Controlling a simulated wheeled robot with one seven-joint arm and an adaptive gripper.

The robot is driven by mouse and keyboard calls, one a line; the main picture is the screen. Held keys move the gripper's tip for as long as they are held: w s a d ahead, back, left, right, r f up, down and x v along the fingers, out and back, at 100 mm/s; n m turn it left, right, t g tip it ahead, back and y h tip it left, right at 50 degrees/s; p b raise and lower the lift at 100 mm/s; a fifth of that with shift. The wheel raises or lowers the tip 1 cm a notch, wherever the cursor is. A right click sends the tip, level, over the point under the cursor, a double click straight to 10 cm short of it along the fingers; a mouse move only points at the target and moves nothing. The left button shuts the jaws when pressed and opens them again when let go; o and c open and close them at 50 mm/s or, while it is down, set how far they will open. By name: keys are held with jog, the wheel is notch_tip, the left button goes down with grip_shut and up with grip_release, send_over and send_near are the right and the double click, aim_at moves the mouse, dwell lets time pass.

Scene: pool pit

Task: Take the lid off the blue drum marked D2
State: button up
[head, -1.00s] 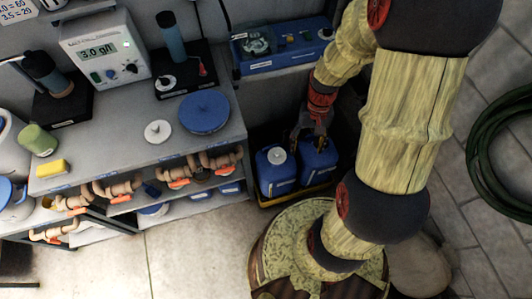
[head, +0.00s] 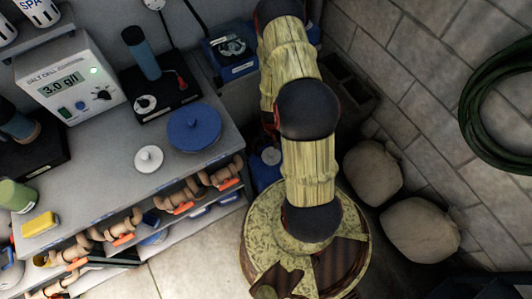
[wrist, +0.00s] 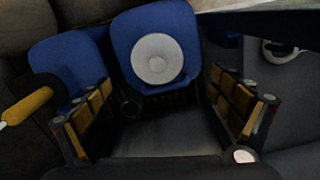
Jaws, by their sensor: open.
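In the wrist view a blue drum with a round white lid (wrist: 157,58) on top lies ahead of my gripper. The lid is on the drum (wrist: 125,35). A second blue drum (wrist: 60,60) stands beside it at the left, with no white lid visible. No marking is readable, so I cannot tell which is D2. My gripper (wrist: 163,115) is open and empty, its fingers wide apart on either side below the lid, not touching it. In the head view one blue drum (head: 267,175) shows partly beside the bench; my arm hides the rest and the gripper.
The grey bench (head: 105,190) holds a blue disc (head: 194,128), a small white disc (head: 149,158), a meter (head: 68,78) and a yellow sponge (head: 40,224). Pipes with orange-handled valves sit below. Two sacks (head: 420,229) and a hose (head: 500,110) are at the right.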

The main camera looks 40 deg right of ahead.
aim_at(271, 152)
notch_tip(271, 152, down, 3)
jog(key=shift+w+r+b, duration=0.1)
jog(key=shift+r+b, duration=0.05)
jog(key=shift+b, duration=0.6)
jog(key=f+b, duration=0.2)
jog(key=f, duration=0.1)
jog(key=f+b, duration=0.1)
jog(key=f, duration=0.1)
jog(key=shift+d+f, duration=0.1)
jog(key=shift+d, duration=0.25)
jog(key=c, duration=0.3)
jog(key=c, duration=1)
jog(key=shift+c, duration=0.2)
jog(key=shift+c, duration=0.7)
